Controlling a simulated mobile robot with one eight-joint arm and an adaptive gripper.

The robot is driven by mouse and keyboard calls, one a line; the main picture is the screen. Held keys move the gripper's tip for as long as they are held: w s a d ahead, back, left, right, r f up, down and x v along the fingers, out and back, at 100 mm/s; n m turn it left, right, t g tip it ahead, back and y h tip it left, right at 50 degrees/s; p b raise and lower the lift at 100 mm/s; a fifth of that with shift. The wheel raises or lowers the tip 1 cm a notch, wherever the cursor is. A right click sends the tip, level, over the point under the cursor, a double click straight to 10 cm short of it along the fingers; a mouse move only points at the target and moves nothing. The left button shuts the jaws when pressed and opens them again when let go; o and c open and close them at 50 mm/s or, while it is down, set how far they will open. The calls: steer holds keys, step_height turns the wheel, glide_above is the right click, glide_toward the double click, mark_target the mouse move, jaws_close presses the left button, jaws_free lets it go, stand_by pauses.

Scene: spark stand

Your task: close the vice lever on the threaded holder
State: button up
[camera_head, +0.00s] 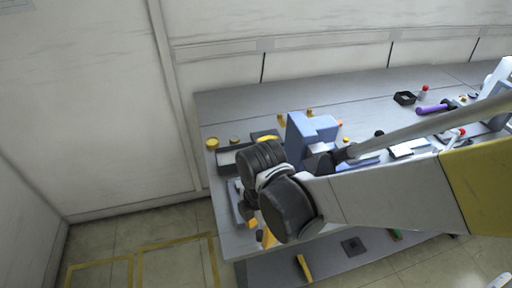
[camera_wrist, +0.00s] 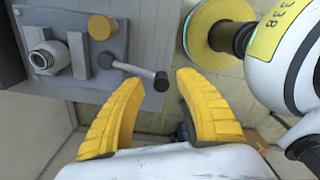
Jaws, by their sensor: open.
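In the wrist view, the vice lever (camera_wrist: 134,70) is a thin metal bar with a dark knob (camera_wrist: 161,81) at its right end. It sticks out from the grey holder block, past the table edge. The threaded holder (camera_wrist: 46,58) is at the left, with a pale round threaded piece between two upright grey jaws. My gripper (camera_wrist: 155,76) is open, with its two yellow fingers apart. The lever's knob appears between the fingertips; I cannot tell whether either finger touches it. In the head view, my arm hides most of the gripper and the lever.
A yellow round cap (camera_wrist: 101,27) sits on the grey fixture beside the jaws. In the head view, the grey table (camera_head: 222,105) carries a blue-grey block (camera_head: 310,130), a black box (camera_head: 405,98) and a purple-handled tool (camera_head: 432,109). Open floor (camera_head: 160,250) lies left of the table.

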step_height(320, 180, up, 11)
stand_by(0.3)
steer(key=shift+r, duration=0.1)
steer(key=d+r+m+t, duration=0.2)
steer(key=d+m+t, duration=0.5)
steer(key=d+m, duration=0.9)
steer(key=m, duration=0.8)
steer(key=shift+w+d+r+m, duration=0.3)
steer(key=shift+w+m, duration=0.1)
